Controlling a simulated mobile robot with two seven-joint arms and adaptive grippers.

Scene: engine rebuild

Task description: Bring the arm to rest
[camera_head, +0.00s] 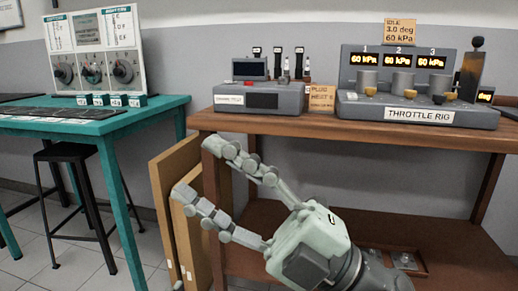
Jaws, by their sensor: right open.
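My right gripper (197,169) is in the camera_head view, in front of the left end of the wooden bench (370,131). Its two jointed fingers are spread apart and point to the upper left. Nothing is between the fingers. The gripper body and wrist come in from the bottom, right of the middle, and hide part of the lower shelf. My left gripper is not in this view.
The throttle rig (418,116) and a grey device (260,97) stand on the bench. Brown panels (165,205) lean at its left end. A teal table (125,119) and a black stool (75,155) stand left. Floor shows between.

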